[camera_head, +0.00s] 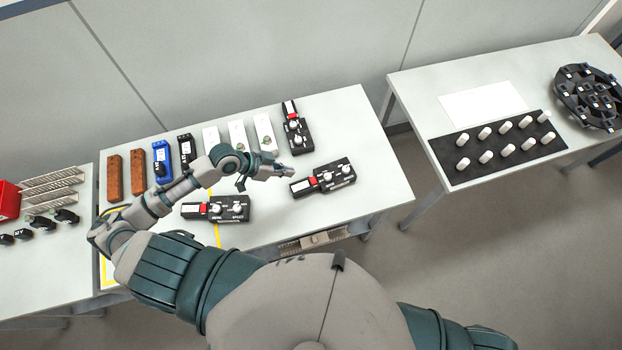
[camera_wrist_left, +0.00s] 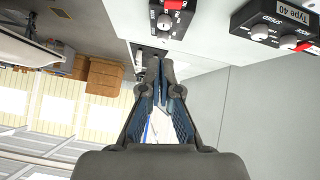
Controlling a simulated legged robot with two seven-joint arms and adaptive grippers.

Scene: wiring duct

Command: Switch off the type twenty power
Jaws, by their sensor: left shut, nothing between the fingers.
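Several black power boxes with white knobs and a red part lie on the grey table. One is at the back right (camera_head: 298,134), one at the front right (camera_head: 336,175) and one at the front left (camera_head: 229,208). I cannot read their labels in the head view. In the left wrist view one box (camera_wrist_left: 262,32) reads "Type 40"; another box (camera_wrist_left: 166,28) shows a knob and a red switch, its label out of sight. My left gripper (camera_head: 286,171) is shut and empty, above the table between the two right-hand boxes. My right gripper is out of view.
White, black and blue modules (camera_head: 162,160) and brown blocks (camera_head: 115,178) line the table's back left. A right table (camera_head: 410,90) carries a black mat (camera_head: 475,165) with white pegs and a round black rack (camera_head: 590,95). The table's right end is clear.

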